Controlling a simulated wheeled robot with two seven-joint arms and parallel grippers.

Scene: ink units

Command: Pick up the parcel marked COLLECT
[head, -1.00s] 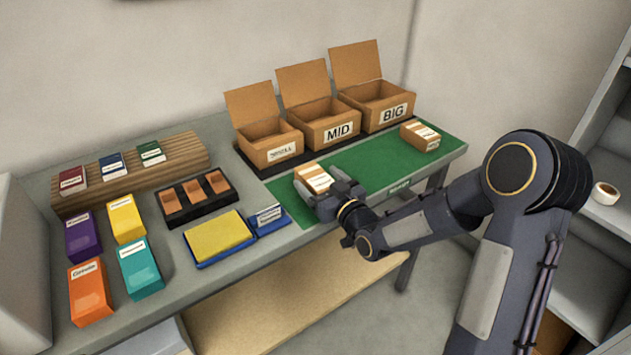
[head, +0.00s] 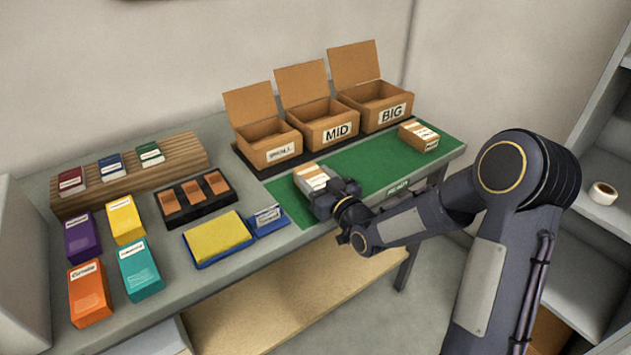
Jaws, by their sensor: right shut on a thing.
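Two brown parcels with white labels are on the green mat (head: 362,171). The left parcel (head: 312,176) is at the mat's left part, and my right gripper (head: 327,190) is shut on it from the front. The gripper hides its lower front side. I cannot tell whether this parcel touches the mat or is slightly lifted. The other parcel (head: 418,137) rests at the mat's right end, apart from the gripper. The print on both labels is too small to read, so I cannot tell which is marked COLLECT. My left gripper is not in view.
Three open cardboard boxes, the small box (head: 272,150), MID box (head: 325,134) and BIG box (head: 385,114), stand behind the mat. A yellow pad (head: 217,238), a blue card holder (head: 268,219), a black tray (head: 229,196) and several coloured boxes fill the table's left.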

